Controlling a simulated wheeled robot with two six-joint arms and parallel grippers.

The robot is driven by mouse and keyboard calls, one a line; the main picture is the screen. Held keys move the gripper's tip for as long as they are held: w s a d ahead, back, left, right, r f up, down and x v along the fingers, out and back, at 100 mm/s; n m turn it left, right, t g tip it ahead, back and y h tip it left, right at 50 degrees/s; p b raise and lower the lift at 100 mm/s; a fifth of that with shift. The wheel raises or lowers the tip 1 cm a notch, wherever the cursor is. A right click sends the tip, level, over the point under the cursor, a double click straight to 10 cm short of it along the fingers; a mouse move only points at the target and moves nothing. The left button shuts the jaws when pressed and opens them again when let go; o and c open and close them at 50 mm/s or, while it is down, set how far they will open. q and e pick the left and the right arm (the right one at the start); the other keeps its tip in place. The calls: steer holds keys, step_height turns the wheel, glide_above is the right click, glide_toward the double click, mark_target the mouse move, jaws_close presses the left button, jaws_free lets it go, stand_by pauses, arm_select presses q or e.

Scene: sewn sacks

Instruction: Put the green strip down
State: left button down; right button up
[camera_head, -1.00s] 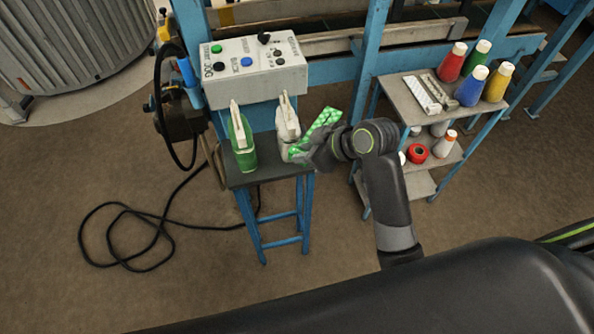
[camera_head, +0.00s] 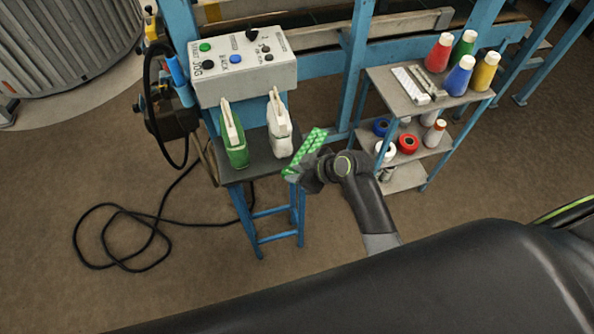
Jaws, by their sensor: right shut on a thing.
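The green strip (camera_head: 308,150) is a flat green piece with a light pattern, held tilted at the right edge of the small table. My right gripper (camera_head: 298,174) is shut on the strip's lower end; the fingers are small and partly hidden by the strip and the wrist. The strip is beside the small dark-topped table (camera_head: 257,164) with blue legs; I cannot tell whether it touches the table. My left gripper is not in the view.
A green holder (camera_head: 235,150) and a white holder (camera_head: 279,138) stand on the small table. Behind is a control box (camera_head: 243,66) with buttons. A shelf rack (camera_head: 396,97) with thread cones (camera_head: 461,76) stands to the right. A black cable (camera_head: 120,240) lies on the floor.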

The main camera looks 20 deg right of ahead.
steer(key=shift+f, duration=0.2)
steer(key=o, duration=0.9)
steer(key=shift+o, duration=0.2)
steer(key=shift+r, duration=0.2)
steer(key=b+v, duration=0.1)
steer(key=v, duration=1.1)
